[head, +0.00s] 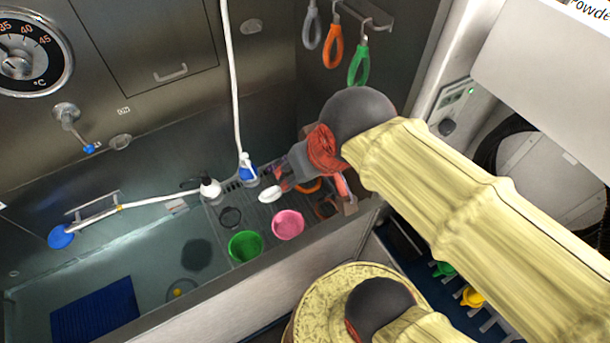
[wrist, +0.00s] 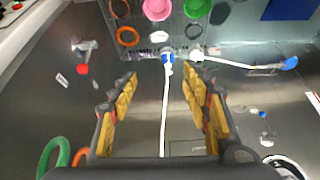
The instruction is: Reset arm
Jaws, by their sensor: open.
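My gripper (head: 284,180) is at the end of my yellow-sleeved arm, over the grated shelf at the right end of the tub. In the wrist view my gripper (wrist: 160,78) has its two yellow-padded fingers spread wide apart, with nothing held between them.
A blue mat (head: 95,312) lies in the tub. Coloured loops, including an orange one (head: 333,46), hang on the wall.

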